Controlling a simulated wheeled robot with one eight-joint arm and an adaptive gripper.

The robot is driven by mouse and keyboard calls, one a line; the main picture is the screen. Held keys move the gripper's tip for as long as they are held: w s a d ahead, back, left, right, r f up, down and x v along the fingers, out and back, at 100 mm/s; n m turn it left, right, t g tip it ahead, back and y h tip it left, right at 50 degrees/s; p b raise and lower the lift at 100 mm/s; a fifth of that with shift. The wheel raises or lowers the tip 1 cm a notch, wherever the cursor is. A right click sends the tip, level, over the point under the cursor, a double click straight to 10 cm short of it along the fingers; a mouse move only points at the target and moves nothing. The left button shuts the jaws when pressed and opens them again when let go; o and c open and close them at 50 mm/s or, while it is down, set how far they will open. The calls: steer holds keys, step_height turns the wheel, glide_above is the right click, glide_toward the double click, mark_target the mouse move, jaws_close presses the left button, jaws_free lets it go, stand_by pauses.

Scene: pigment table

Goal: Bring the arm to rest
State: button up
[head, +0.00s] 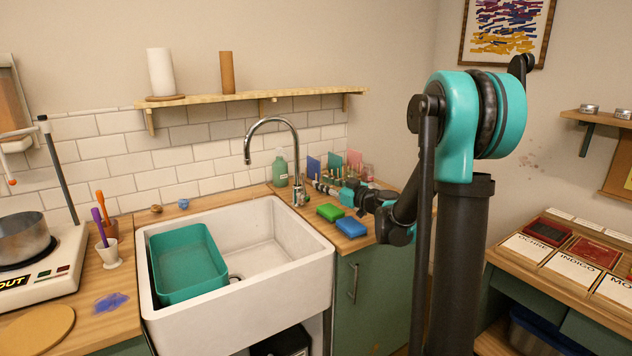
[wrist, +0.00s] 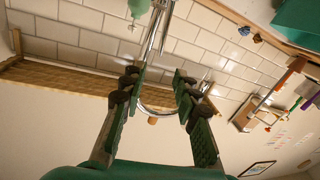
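My arm is bent at the elbow, with the forearm reaching left over the counter behind the sponges in the head view. My gripper (head: 322,187) is at its far end, near the tap, and looks small there. In the wrist view my gripper (wrist: 158,84) has its two dark green-padded fingers spread apart with nothing between them. The tap (wrist: 154,45) shows in the background beyond the fingers. The tap also stands behind the sink in the head view (head: 272,122). Whether any part of the arm touches the counter items is not clear.
A white sink (head: 285,265) holds a teal basin (head: 188,262). A green sponge (head: 331,212) and a blue sponge (head: 351,227) lie on the counter near my forearm. A soap bottle (head: 280,167) and a rack of coloured plates (head: 335,162) stand close behind. A shelf (head: 250,97) runs above.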

steer(key=shift+s+d, duration=0.25)
steer(key=shift+s, duration=0.05)
